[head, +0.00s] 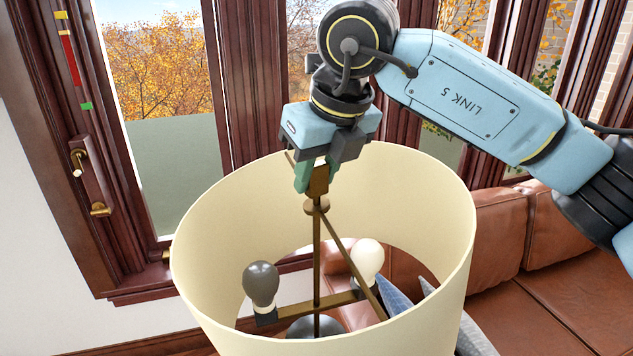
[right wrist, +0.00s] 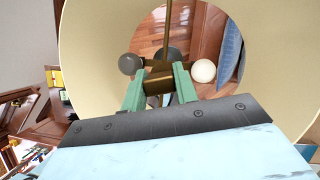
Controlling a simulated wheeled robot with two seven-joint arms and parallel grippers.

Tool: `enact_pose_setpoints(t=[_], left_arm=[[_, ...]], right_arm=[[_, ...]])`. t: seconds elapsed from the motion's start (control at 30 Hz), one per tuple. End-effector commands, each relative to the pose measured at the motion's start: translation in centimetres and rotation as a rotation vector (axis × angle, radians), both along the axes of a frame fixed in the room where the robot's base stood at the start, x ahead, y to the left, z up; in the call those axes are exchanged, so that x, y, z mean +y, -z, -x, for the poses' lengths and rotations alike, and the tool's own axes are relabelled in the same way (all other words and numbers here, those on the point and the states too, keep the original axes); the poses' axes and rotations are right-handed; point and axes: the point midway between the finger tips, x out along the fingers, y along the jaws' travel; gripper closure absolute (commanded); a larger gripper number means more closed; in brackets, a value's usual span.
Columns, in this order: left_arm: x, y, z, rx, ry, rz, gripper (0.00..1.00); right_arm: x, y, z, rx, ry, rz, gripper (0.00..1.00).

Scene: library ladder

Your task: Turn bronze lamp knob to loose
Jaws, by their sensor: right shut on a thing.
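The lamp has a cream drum shade (head: 215,250), open at the top, with a thin bronze post (head: 317,260) inside. The bronze knob (head: 320,180) sits at the top of the post. My right gripper (head: 312,178) comes down from above with its green fingers shut on the knob. In the right wrist view the knob (right wrist: 158,84) shows between the two green fingertips (right wrist: 159,90). The fingers hide part of the knob, and I see no mark of how far it is turned. My left gripper is in neither view.
Inside the shade are a dark grey bulb (head: 261,283) and a white bulb (head: 367,258) on a crossbar. The shade's rim surrounds the gripper. Behind stand wooden window frames (head: 250,80); a brown leather sofa (head: 560,290) is at right.

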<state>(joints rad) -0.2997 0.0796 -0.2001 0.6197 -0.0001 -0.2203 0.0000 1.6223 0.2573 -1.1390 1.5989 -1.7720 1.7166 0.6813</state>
Motion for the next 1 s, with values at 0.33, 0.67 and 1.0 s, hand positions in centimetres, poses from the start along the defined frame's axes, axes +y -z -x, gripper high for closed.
enact_pose_setpoints(t=[0.33, 0.67, 1.0], left_arm=[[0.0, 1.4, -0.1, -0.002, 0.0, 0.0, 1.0], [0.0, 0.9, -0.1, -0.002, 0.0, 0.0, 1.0], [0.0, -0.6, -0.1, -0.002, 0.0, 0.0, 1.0]], right_arm=[[0.0, 0.0, -0.1, 0.0, -0.327, -0.003, 0.94], [0.0, -0.2, -0.1, 0.001, -0.639, -0.003, 0.94], [0.0, -0.3, 0.0, 0.001, -0.953, -0.003, 0.94]])
